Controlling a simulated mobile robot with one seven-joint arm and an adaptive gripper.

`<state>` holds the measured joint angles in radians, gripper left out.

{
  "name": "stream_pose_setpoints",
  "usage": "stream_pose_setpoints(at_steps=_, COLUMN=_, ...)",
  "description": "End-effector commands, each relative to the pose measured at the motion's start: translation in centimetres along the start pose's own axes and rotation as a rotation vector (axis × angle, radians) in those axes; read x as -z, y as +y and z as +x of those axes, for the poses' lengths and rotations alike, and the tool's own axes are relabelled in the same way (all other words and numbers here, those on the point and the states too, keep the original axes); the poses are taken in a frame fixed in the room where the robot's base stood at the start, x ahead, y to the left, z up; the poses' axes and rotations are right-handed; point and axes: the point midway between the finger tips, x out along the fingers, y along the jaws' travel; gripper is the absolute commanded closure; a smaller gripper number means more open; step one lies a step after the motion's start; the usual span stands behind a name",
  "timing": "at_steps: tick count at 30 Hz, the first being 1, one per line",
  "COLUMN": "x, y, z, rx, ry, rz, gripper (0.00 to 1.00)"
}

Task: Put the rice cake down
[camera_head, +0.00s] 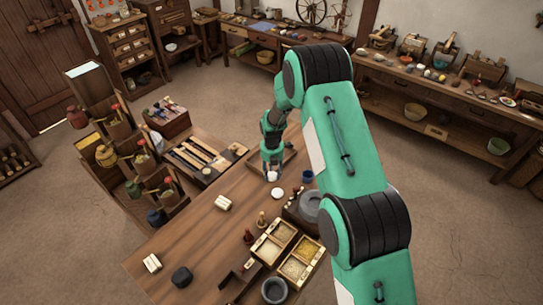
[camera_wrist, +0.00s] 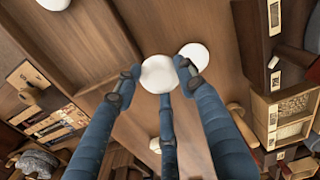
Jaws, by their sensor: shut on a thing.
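My gripper (camera_head: 272,168) is over the far part of the wooden table (camera_head: 205,240). In the wrist view my gripper (camera_wrist: 158,80) has its blue fingers shut around a round white rice cake (camera_wrist: 158,74). The rice cake also shows as a small white patch under the fingers in the head view (camera_head: 272,177). A second flat white round piece (camera_head: 277,193) lies on the table close by, and it shows beside the right finger in the wrist view (camera_wrist: 194,56). I cannot tell whether the held cake touches the table.
A shallow wooden tray (camera_head: 288,156) lies beyond my gripper. A blue cup (camera_head: 307,176) and a dark stand with a grey round stone (camera_head: 311,206) are to the right. A compartment box of grain (camera_head: 269,249) is nearer. The table's left middle is mostly clear.

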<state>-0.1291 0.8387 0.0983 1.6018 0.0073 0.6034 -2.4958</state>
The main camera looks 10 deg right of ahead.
Motion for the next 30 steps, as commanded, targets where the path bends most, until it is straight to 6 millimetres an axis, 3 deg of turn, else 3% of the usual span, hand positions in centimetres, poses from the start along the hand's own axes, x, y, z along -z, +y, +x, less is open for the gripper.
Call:
stream_pose_setpoints(at_steps=14, x=-0.7, y=0.6, z=0.2, rx=0.000, ry=0.000, rz=0.000, gripper=0.84)
stream_pose_setpoints(at_steps=30, x=-6.5, y=5.0, z=0.9, rx=-0.001, ry=-0.001, rz=0.000, gripper=0.84)
